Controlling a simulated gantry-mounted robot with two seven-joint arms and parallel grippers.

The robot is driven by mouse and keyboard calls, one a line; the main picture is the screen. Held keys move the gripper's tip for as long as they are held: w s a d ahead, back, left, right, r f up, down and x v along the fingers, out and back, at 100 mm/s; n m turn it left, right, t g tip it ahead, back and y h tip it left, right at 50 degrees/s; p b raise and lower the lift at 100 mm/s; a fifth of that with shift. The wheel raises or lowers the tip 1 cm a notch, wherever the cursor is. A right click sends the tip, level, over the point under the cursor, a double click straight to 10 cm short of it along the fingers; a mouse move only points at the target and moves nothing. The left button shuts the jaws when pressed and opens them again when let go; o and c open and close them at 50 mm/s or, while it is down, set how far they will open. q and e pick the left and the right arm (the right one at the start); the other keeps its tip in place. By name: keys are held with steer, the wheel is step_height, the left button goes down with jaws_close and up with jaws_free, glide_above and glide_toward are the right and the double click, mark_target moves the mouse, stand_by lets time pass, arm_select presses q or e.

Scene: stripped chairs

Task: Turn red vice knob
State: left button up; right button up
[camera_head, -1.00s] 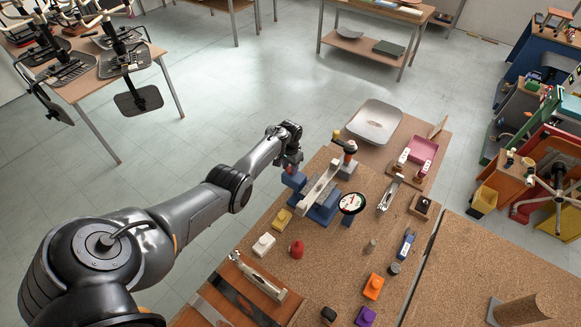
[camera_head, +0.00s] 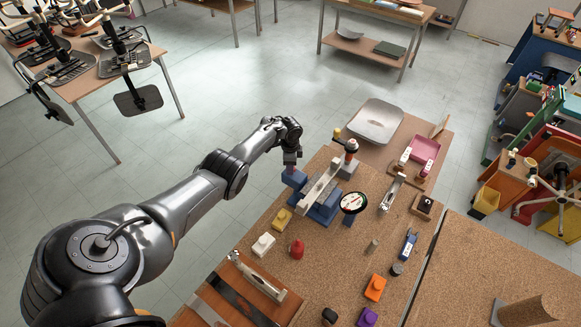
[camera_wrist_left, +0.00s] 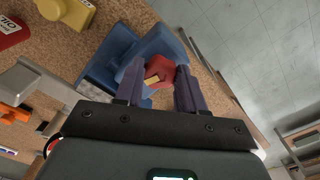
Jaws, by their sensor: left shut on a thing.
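The blue vice (camera_head: 325,205) stands on the cork-topped bench, with a light metal bar lying across it. In the left wrist view its blue body (camera_wrist_left: 125,55) fills the upper middle. The red vice knob (camera_wrist_left: 160,75) sits between the two purple fingers of my left gripper (camera_wrist_left: 160,88). The fingers are shut on the knob, and a yellowish mark shows on its face. In the head view my left gripper (camera_head: 291,160) is at the near-left end of the vice, and the knob is mostly hidden there. My right gripper is not in view.
A yellow block (camera_head: 282,217), a white block (camera_head: 263,246) and a red piece (camera_head: 297,249) stand near the vice. A round dial (camera_head: 354,202) is right of it. A grey tray (camera_head: 375,122) lies behind. Open floor lies left of the bench.

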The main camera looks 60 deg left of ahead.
arm_select(q)
steer(key=shift+s+a+m, duration=0.15)
steer(key=shift+a+m, duration=0.05)
steer(key=shift+m, duration=0.4)
steer(key=o, duration=1)
steer(key=shift+a, duration=0.1)
steer(key=shift+o, duration=0.2)
steer(key=shift+r, duration=0.1)
step_height(320, 180, up, 11)
steer(key=p, duration=0.3)
steer(key=shift+p, duration=0.35)
